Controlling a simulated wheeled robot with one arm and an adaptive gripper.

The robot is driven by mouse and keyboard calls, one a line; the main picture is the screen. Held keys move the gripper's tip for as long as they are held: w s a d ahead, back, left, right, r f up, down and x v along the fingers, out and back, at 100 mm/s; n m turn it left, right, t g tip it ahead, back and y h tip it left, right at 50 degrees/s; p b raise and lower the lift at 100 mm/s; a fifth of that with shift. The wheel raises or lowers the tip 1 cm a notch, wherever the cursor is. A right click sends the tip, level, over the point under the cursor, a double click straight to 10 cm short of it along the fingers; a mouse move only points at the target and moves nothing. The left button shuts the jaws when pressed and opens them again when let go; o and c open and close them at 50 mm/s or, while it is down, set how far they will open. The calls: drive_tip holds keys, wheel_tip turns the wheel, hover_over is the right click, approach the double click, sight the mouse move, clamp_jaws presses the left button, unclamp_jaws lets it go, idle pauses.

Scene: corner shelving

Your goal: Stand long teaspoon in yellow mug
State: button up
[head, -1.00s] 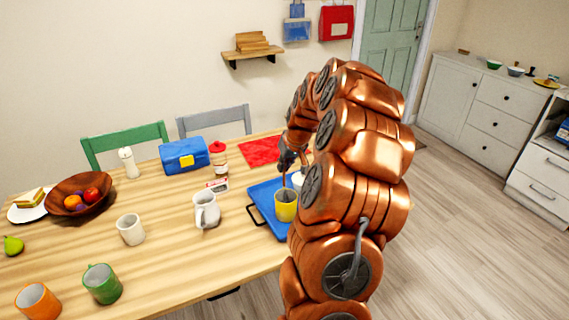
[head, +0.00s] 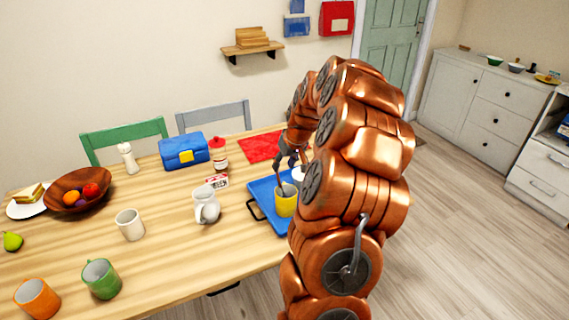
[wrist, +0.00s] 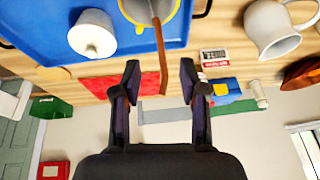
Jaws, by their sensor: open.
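The yellow mug (head: 285,203) stands upright on the blue tray (head: 262,189). In the wrist view the mug (wrist: 171,22) is at the top edge, partly cut off. The long teaspoon (wrist: 160,50) stands in it, its brown handle leaning out over the rim; its lower end is hidden in the mug. My gripper (wrist: 160,68) is open, with one finger on each side of the handle's free end and a gap on both sides. In the head view my gripper (head: 289,160) is just above and behind the mug.
A white lidded pot (wrist: 92,36) stands on the tray beside the mug. A white jug (head: 206,206) stands left of the tray, and a red cloth (head: 260,148) lies behind it. A red-capped jar (head: 218,154) and blue lunchbox (head: 184,152) are farther back.

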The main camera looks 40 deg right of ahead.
drive_tip(key=v, duration=1.2)
idle(0.9)
